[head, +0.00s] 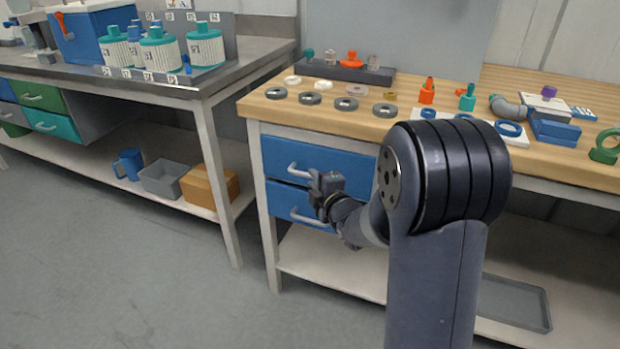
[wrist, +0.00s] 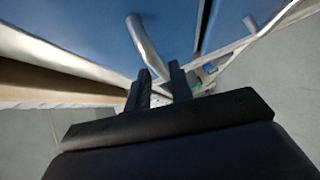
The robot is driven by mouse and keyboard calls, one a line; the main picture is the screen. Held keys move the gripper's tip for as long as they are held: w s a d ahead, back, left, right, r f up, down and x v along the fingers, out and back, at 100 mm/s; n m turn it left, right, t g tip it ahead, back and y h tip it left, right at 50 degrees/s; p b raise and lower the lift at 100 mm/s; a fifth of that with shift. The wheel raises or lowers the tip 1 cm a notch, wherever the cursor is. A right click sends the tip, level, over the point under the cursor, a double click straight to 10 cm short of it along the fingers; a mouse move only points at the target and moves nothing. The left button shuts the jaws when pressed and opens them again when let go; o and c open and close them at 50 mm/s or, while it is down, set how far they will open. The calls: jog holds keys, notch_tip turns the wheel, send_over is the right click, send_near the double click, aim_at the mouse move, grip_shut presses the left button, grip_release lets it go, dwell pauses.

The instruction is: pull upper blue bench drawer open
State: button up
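The upper blue drawer (head: 335,156) is in the wooden-topped bench, with its front looking flush with the frame. Its grey bar handle (head: 296,171) is near my gripper (head: 320,190), which covers the handle's right end in the head view. In the wrist view, the upper drawer's front (wrist: 90,30) fills the upper left. Its handle (wrist: 143,42) runs down towards the gap between the two dark fingers of my gripper (wrist: 160,78). The fingers stand apart. I cannot tell whether they touch the handle. The lower blue drawer (head: 283,199) is below, with its own handle (head: 305,216).
The bench top (head: 330,117) holds rings, fittings and small parts. A shelf (head: 325,262) below carries a grey tray (head: 515,302). A metal bench (head: 150,85) with white-and-teal vessels stands at left. The grey floor (head: 130,265) in front is clear.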

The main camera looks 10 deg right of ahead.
jog(key=shift+x, duration=1.7)
jog(key=shift+c, duration=0.5)
grip_shut()
